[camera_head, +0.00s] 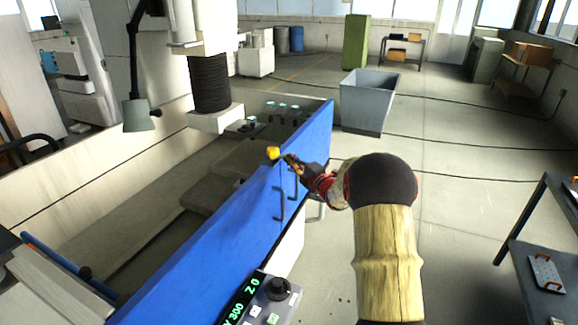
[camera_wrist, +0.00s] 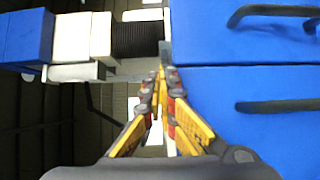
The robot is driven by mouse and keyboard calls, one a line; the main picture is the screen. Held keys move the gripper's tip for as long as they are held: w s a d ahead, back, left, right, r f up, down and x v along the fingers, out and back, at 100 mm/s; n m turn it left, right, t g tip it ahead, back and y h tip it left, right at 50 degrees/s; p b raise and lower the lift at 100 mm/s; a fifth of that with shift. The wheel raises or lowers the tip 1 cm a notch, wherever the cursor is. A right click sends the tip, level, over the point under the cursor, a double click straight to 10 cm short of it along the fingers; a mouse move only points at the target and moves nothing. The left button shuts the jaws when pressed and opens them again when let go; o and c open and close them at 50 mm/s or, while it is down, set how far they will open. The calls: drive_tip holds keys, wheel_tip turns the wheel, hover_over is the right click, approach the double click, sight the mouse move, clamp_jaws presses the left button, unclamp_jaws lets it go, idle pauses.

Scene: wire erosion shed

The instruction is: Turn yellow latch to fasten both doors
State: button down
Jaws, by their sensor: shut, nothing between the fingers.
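The yellow latch (camera_head: 273,153) sits on the top edge of the blue doors. The two blue doors (camera_head: 229,240) stand side by side in one line and look closed, each with a dark handle (camera_head: 279,204). In the wrist view the seam between the upper door (camera_wrist: 225,35) and the lower door (camera_wrist: 220,90) shows as a thin line. My gripper (camera_head: 287,158) is shut and empty, with its tips close to the latch on its right side. I cannot tell whether they touch. In the wrist view the fingertips (camera_wrist: 160,74) point at the door edge by the seam, and the latch is not clearly visible.
Behind the doors lies the machine tank, with the dark ribbed machine head (camera_head: 209,82) above it. A control panel (camera_head: 262,300) stands at the near end. A grey bin (camera_head: 368,100) is on the floor behind, and a dark shelf (camera_head: 535,265) is at right.

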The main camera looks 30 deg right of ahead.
drive_tip(key=w+n+g+y, duration=0.1)
drive_tip(key=n+y, duration=0.1)
drive_tip(key=y, duration=0.1)
drive_tip(key=w+d+n+g+y, duration=0.1)
drive_tip(key=n+y, duration=0.1)
drive_tip(key=y, duration=0.2)
drive_tip(key=w+d+n+g+y, duration=0.1)
drive_tip(key=n+y, duration=0.2)
drive_tip(key=shift+d+f+p, duration=0.15)
drive_tip(key=shift+d+p, duration=0.1)
drive_tip(key=shift+p, duration=0.05)
drive_tip(key=shift+w+y, duration=0.25)
drive_tip(key=shift+y, duration=0.05)
drive_tip(key=shift+w, duration=0.1)
drive_tip(key=shift+w+d, duration=0.2)
drive_tip(key=shift+w, duration=0.45)
drive_tip(key=shift+w, duration=0.1)
